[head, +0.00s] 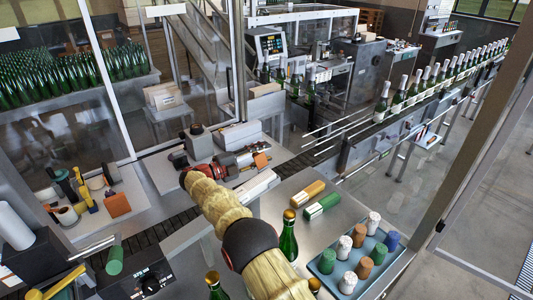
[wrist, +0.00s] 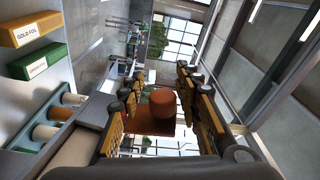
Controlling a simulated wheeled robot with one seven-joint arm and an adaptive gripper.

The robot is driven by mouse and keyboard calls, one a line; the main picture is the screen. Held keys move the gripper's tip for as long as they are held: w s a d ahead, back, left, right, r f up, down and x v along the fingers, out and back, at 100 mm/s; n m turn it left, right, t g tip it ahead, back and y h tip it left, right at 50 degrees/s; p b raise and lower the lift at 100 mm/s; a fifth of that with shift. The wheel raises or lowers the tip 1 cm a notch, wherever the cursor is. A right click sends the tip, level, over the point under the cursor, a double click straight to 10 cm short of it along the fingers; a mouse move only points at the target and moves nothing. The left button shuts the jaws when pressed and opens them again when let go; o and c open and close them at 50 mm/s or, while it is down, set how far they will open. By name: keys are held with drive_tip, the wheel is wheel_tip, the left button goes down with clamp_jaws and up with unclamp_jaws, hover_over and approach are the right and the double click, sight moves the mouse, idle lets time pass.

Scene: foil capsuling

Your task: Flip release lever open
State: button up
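In the wrist view my gripper (wrist: 163,108) has its two orange-and-dark fingers standing wide apart. A rounded orange-brown piece (wrist: 163,103) on a flat reddish-brown part shows between them, with gaps on both sides. It may be the release lever, but I cannot be sure. In the head view my sleeved arm reaches from the bottom centre to the capsuling bench, and my gripper (head: 246,159) points right there. A small orange block (head: 262,160) is beside the fingertips. Whether the fingers touch it is not clear.
A gold foil box (head: 307,194) and a green box (head: 323,205) lie on the steel table. A blue tray (head: 338,285) holds several stoppers. A green bottle (head: 289,238) stands close beside my arm. Tools and an orange block (head: 117,205) are at left. A bottle conveyor runs behind.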

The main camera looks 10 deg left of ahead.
drive_tip(key=v, duration=1)
drive_tip(key=shift+f, duration=0.15)
drive_tip(key=shift+s+a, duration=0.1)
drive_tip(key=shift+a, duration=0.1)
